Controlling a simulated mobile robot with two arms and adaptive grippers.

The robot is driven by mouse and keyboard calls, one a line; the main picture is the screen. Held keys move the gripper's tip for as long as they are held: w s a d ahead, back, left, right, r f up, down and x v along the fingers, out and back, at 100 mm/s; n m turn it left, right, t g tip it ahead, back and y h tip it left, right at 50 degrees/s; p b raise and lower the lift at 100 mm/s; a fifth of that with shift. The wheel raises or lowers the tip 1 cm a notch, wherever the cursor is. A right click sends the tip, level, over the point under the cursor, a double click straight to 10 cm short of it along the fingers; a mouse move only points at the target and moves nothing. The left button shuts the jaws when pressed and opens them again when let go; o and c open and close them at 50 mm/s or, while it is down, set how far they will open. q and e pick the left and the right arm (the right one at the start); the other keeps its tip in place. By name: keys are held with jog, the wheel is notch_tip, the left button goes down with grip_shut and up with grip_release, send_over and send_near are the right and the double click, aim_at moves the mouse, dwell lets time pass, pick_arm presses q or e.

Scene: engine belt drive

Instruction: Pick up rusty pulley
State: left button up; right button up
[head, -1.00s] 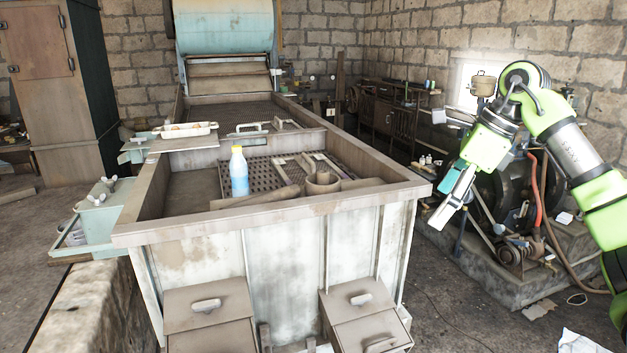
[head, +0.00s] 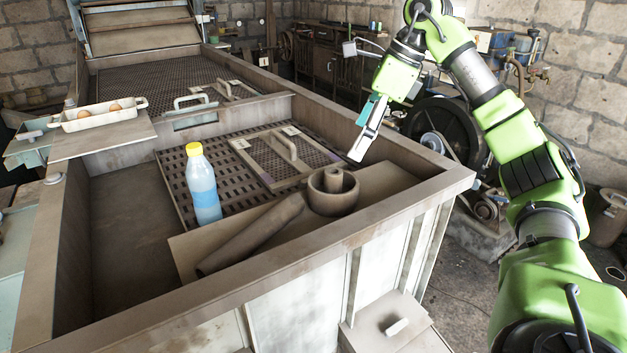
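A brown round part with a raised hub, which looks like the rusty pulley (head: 333,197), sits on a flat board in the near section of the large metal trough (head: 290,273). My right gripper (head: 359,152) hangs above the trough, pointing down, up and slightly right of the pulley in the picture and apart from it. I see its fingers nearly edge-on, so I cannot tell whether they are open or shut. Nothing shows held in it. My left gripper is not in view.
A brown cylinder (head: 250,235) lies on the board (head: 390,183) left of the pulley. A bottle with a yellow cap (head: 203,185) stands behind it. A handled mesh panel (head: 280,155) lies behind the pulley. The trough's raised rim surrounds them. A white tray (head: 98,115) sits at the left.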

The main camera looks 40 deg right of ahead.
aim_at(339, 173)
jog(key=x, duration=0.7)
jog(key=shift+a+f, duration=0.1)
jog(key=shift+f, duration=0.3)
jog(key=shift+w+a+f, duration=0.1)
jog(key=shift+w+f, duration=0.25)
jog(key=shift+f, duration=0.1)
jog(key=shift+p+x, duration=0.7)
jog(key=shift+x, duration=1.65)
jog(key=c, duration=1.7)
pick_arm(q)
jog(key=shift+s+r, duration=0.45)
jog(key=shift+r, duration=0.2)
pick_arm(e)
jog(key=shift+w+d+r, duration=0.1)
jog(key=shift+w+d, duration=0.05)
jog(key=shift+d, duration=0.1)
jog(key=c, duration=0.5)
jog(key=shift+r, duration=0.1)
